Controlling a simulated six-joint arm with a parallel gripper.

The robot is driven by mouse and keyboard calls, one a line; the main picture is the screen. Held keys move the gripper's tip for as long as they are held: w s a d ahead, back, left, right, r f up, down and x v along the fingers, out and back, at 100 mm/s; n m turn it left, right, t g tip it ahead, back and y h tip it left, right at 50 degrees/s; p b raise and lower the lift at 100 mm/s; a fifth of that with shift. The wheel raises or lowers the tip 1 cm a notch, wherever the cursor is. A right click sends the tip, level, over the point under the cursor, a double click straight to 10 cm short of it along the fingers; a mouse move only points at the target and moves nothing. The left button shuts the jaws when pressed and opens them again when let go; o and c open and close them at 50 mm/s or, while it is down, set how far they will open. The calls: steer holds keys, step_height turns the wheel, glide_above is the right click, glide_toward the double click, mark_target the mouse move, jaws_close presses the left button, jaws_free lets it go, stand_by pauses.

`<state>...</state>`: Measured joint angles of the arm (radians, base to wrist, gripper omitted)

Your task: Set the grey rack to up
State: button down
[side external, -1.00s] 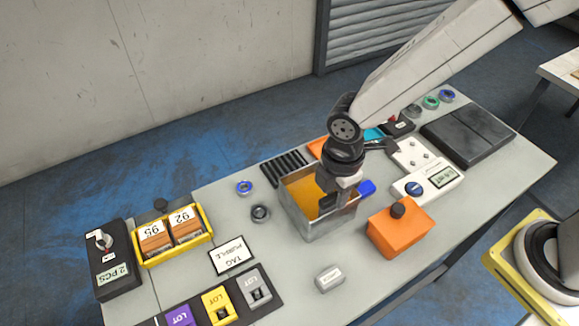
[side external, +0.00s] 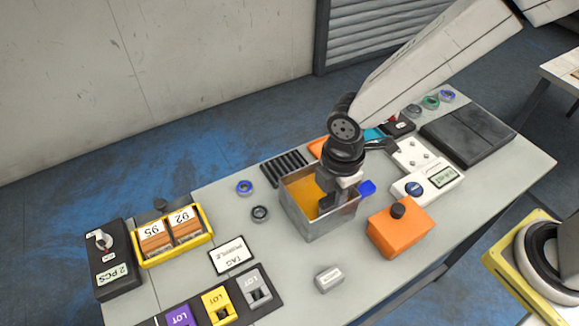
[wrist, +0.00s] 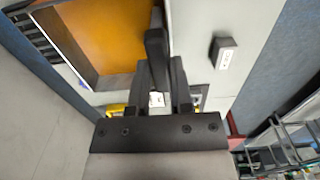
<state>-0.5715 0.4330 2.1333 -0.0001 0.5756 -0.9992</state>
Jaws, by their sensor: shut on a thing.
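A grey holder (side external: 255,287) marked LOT sits at the right end of a dark strip at the front left in the side view; I take it as the grey rack, and its setting is too small to read. My gripper (side external: 335,200) is far to its right, pointing down at the right wall of an open metal bin (side external: 322,230) with an orange inside.
Yellow (side external: 218,305) and purple (side external: 180,317) LOT holders stand beside the grey one. A small grey block (side external: 328,279) and an orange box (side external: 398,229) lie near the front. A yellow tray (side external: 142,262) and a black dial box (side external: 117,276) stand at the left.

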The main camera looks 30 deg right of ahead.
stand_by(0.6)
steer(key=shift+r, duration=2.4)
steer(key=c, duration=0.5)
jaws_free()
steer(key=shift+r, duration=3.9)
